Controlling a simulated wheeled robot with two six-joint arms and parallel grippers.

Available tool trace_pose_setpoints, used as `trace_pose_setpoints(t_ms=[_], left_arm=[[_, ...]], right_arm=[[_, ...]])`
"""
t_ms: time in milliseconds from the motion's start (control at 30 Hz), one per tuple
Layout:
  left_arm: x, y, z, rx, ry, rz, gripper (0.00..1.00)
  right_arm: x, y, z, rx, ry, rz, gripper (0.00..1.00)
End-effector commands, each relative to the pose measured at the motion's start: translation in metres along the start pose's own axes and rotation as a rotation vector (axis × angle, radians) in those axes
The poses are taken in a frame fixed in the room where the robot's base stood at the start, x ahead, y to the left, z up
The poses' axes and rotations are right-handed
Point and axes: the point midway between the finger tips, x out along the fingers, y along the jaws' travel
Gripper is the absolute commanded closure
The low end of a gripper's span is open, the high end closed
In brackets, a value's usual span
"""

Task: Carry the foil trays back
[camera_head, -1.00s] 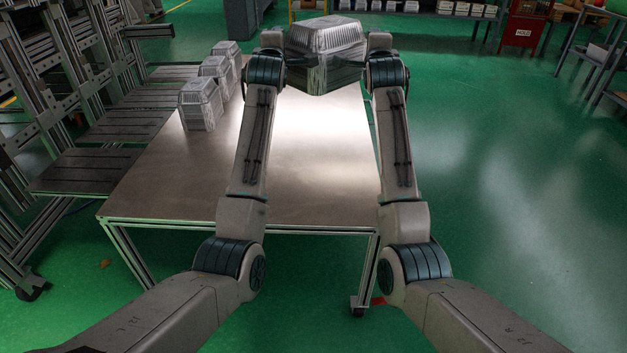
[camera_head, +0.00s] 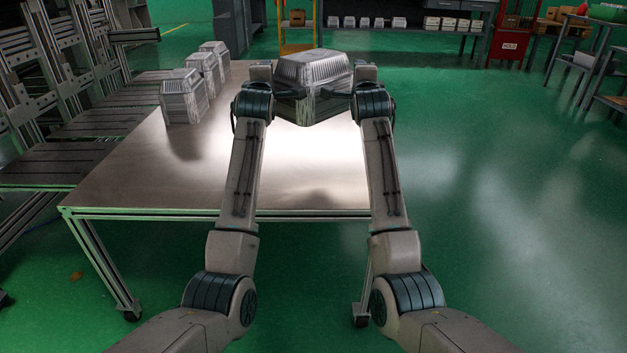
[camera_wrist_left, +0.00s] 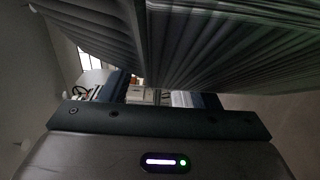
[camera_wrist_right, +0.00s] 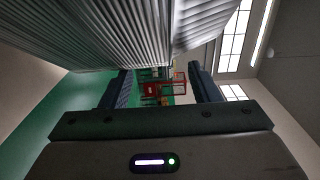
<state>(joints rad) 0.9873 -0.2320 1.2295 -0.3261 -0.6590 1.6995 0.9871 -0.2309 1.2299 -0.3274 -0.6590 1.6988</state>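A silver foil tray stack (camera_head: 313,88) is between my two grippers, over the far part of the metal table (camera_head: 235,190). My left gripper (camera_head: 263,75) is at its left side and my right gripper (camera_head: 364,75) at its right side. In the wrist views its ribbed wall fills the top, in the left view (camera_wrist_left: 225,45) and the right view (camera_wrist_right: 110,35). The fingers of both grippers stand apart with a clear gap between them. Several more foil trays stand in a row at the table's left, the nearest one (camera_head: 182,98) in front.
A slatted metal rack (camera_head: 50,165) stands against the table's left side. Green floor (camera_head: 480,180) is open on the right.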

Motion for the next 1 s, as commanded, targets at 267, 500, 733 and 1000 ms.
trace_pose_setpoints(t_ms=[267,500,733,1000], left_arm=[[-0.001,-0.060,0.009,-0.015,-0.014,0.000,0.45],[-0.001,-0.102,0.009,-0.015,-0.014,0.000,0.45],[-0.001,-0.120,0.009,-0.015,-0.014,0.001,0.45],[-0.001,-0.119,0.009,-0.015,-0.014,0.000,0.45]], right_arm=[[-0.001,0.060,0.010,0.017,-0.016,-0.001,0.45],[-0.001,0.101,0.010,0.017,-0.016,-0.001,0.45],[-0.001,0.120,0.010,0.017,-0.016,-0.001,0.45],[-0.001,0.119,0.010,0.017,-0.015,-0.001,0.45]])
